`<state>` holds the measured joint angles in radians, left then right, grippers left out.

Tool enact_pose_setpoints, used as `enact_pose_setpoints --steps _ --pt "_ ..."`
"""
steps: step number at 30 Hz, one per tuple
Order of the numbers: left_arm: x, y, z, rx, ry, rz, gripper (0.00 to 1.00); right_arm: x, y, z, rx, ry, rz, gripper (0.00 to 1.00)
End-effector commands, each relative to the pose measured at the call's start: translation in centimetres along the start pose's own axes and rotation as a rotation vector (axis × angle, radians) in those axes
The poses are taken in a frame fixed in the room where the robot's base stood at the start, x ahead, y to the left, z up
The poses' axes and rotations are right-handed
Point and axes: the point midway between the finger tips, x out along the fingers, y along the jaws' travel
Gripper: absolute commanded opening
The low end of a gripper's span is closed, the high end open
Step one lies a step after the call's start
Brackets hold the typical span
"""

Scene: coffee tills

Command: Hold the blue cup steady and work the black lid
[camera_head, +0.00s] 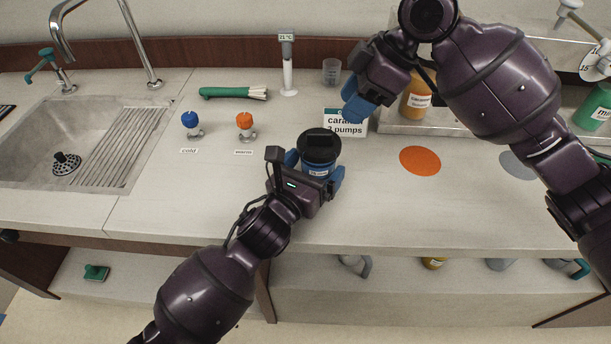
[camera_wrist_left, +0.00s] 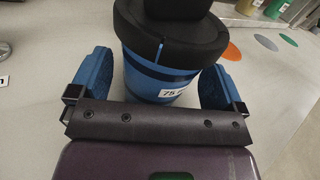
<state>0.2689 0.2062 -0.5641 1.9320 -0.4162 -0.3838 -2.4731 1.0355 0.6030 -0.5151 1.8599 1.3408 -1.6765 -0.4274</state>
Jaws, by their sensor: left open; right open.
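The blue cup (camera_head: 318,168) stands upright on the counter with the black lid (camera_head: 319,146) on its top. The cup (camera_wrist_left: 160,80) and lid (camera_wrist_left: 170,30) also show in the left wrist view, with a white label on the cup's side. My left gripper (camera_head: 314,170) is open, its blue fingers on either side of the cup; in the left wrist view (camera_wrist_left: 158,85) gaps show between the fingers and the cup. My right gripper (camera_head: 356,103) is open and empty, above and right of the lid, in front of the caramel sign.
A white "caramel 2 pumps" sign (camera_head: 345,122) stands behind the cup. An orange disc (camera_head: 420,160) lies to the right. Blue (camera_head: 190,121) and orange (camera_head: 244,122) knobs stand left, near the sink (camera_head: 60,120). An amber bottle (camera_head: 414,103) is partly behind my right arm.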

Motion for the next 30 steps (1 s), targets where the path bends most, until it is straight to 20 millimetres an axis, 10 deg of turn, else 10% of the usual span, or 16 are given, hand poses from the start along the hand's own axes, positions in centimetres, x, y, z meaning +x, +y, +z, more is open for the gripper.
enact_pose_setpoints --steps 11,21,22,30 --pt "0.38 0.00 -0.03 0.001 0.001 0.000 0.94 0.00 0.00 0.00 0.000 0.000 0.000 0.43" --pt "0.36 0.00 -0.03 0.001 0.000 0.000 0.42 0.00 0.00 0.00 0.000 0.000 0.000 0.43" --pt "0.36 0.00 -0.03 0.001 0.000 0.000 0.62 0.00 0.00 0.00 0.000 0.000 0.000 0.43" --pt "0.36 0.00 -0.03 0.001 0.000 0.000 0.27 0.00 0.00 0.00 0.000 0.000 0.000 0.43"
